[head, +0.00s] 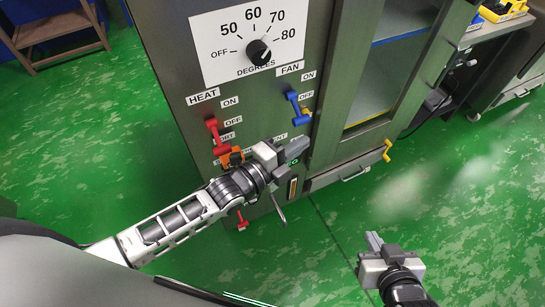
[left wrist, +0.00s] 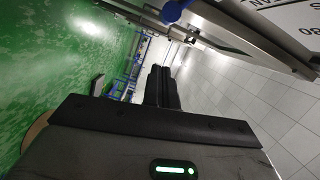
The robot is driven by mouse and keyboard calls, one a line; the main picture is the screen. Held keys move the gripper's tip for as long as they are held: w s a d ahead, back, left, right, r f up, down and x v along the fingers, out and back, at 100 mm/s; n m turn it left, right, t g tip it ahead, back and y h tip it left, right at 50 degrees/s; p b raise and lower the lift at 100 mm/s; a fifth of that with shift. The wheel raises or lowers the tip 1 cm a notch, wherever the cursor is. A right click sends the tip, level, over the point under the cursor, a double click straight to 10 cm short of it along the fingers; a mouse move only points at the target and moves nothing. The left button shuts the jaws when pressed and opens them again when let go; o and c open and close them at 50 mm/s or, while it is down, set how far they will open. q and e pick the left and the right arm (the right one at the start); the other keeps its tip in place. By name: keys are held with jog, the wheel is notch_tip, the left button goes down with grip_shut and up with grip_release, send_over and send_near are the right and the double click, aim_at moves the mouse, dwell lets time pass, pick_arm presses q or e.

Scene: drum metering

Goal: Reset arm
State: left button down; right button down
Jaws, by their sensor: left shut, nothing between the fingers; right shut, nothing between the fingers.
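My left gripper (head: 290,148) is shut and empty in front of the lower part of the grey cabinet's control panel (head: 225,85). Its shut black fingers (left wrist: 160,88) also show in the left wrist view, with nothing between them. My left arm hides part of the lower panel labels. My right gripper (head: 375,243) is shut and empty, low at the right over the green floor, apart from the cabinet. The black dial (head: 258,52) points up among the degree marks. The red HEAT lever (head: 213,130) and blue FAN lever (head: 294,100) stand on the panel.
An orange part (head: 232,156) sits beside my left gripper. A cabinet door with a window (head: 392,60) is right of the panel, with a yellow handle (head: 387,150) low down. A workbench (head: 495,30) stands at the far right. Green floor (head: 470,210) is open around my right gripper.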

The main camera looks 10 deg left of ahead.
pick_arm(q)
jog(key=s+a+f+n+g+y, duration=0.2)
jog(key=s+a+f+n+y, duration=0.1)
jog(key=s+n, duration=0.4)
jog(key=s+a+f+n+g+y, duration=0.2)
jog(key=s+a+f+n+y, duration=0.2)
jog(key=n, duration=0.9)
jog(key=s+a, duration=0.3)
jog(key=shift+s+a+f+n, duration=0.15)
jog(key=shift+s+f+n, duration=0.1)
jog(key=shift+f+n, duration=0.1)
